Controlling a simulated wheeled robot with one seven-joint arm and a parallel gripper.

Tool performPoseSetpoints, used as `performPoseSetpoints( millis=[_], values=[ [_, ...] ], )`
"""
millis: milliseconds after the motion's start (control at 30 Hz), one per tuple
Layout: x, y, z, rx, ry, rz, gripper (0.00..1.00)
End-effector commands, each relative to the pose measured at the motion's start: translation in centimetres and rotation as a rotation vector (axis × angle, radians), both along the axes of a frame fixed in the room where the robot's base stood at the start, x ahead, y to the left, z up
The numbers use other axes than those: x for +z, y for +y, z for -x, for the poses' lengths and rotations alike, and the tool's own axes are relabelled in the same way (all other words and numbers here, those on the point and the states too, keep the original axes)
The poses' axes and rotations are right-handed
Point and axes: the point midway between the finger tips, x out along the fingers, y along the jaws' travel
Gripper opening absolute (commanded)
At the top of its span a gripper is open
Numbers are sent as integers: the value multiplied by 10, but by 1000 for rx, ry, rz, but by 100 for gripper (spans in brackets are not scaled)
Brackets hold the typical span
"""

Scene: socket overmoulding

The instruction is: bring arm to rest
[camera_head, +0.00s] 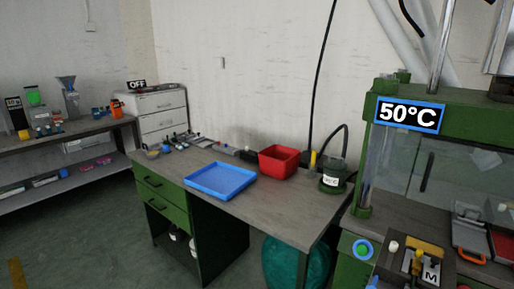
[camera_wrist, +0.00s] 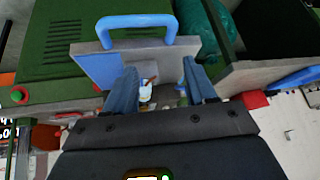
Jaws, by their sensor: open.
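My gripper (camera_wrist: 160,68) shows in the wrist view with its two blue-grey fingers spread apart. Nothing is held between them. Beyond the fingers is a grey and blue plate-like part (camera_wrist: 103,66) with a blue handle (camera_wrist: 137,20); the fingers are apart from the handle. Small pale items show in the gap between the fingers, too small to tell. My arm and gripper do not show in the head view.
A green press (camera_head: 460,125) marked 50°C stands at right. A shelf table (camera_head: 70,131) stands at left. Open floor lies front left.

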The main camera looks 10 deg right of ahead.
Motion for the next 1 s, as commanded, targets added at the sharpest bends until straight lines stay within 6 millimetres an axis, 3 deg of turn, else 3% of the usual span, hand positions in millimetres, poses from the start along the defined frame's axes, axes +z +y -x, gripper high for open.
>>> performPoseSetpoints(
  millis=[200, 467, 667, 1000],
  values=[
    [-25, 44, 45, 162, -122, 47, 56],
    [-20, 85, 107, 325, -284, 109, 56],
    [5, 107, 159, 430, -413, 163, 56],
    [74, 122, 236, 557, -616, 257, 56]
  ],
)
